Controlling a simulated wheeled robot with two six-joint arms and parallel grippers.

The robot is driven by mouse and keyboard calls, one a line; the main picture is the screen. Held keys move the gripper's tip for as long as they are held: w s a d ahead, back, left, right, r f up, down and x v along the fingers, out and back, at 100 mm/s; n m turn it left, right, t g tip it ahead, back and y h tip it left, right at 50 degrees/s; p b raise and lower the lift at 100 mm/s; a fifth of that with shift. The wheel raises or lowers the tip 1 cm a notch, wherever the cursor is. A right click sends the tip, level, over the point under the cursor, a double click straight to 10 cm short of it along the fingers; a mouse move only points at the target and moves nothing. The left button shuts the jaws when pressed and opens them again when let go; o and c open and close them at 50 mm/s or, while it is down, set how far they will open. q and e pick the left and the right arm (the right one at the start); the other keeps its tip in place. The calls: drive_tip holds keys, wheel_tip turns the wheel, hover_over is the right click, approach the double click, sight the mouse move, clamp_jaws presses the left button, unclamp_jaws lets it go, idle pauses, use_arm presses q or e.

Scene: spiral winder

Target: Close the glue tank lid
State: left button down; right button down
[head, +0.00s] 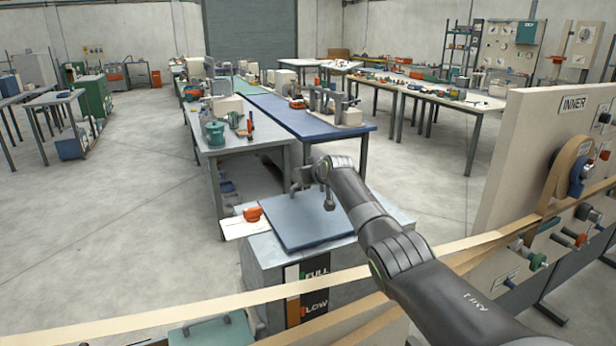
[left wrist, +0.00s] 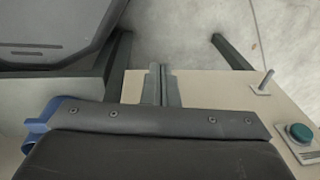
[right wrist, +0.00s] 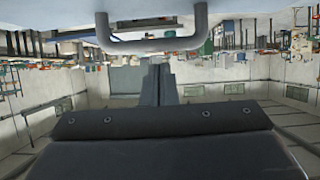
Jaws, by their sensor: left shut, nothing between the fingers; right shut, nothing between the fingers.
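The glue tank (head: 262,258) is a grey box with a FULL/LOW gauge on its front. Its blue-grey lid (head: 300,222) lies flat or nearly flat over the top; I cannot tell whether it is fully seated. My right gripper (head: 308,178) is at the far side of the lid, beside its handle. In the right wrist view the grey bar handle (right wrist: 155,45) is just ahead of the closed fingertips (right wrist: 157,72), with no grip on it. My left gripper (left wrist: 161,72) is shut and empty above a beige surface; it is outside the head view.
An orange item (head: 253,214) sits on a pale ledge left of the lid. Tan paper strips (head: 180,308) cross in front of the tank. A beige INNER panel (head: 515,150) stands at right. A workbench (head: 235,140) stands behind. A teal button (left wrist: 300,133) is right of my left gripper.

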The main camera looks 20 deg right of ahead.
use_arm(q)
drive_tip(key=shift+w+d+f, duration=0.1)
drive_tip(key=shift+d+f, duration=0.25)
drive_tip(key=shift+f, duration=0.05)
use_arm(e)
drive_tip(key=shift+w+a+f, duration=0.1)
drive_tip(key=shift+w+f, duration=0.05)
drive_tip(key=shift+f, duration=0.15)
use_arm(q)
drive_tip(key=shift+a, duration=0.3)
use_arm(e)
drive_tip(key=shift+r, duration=0.1)
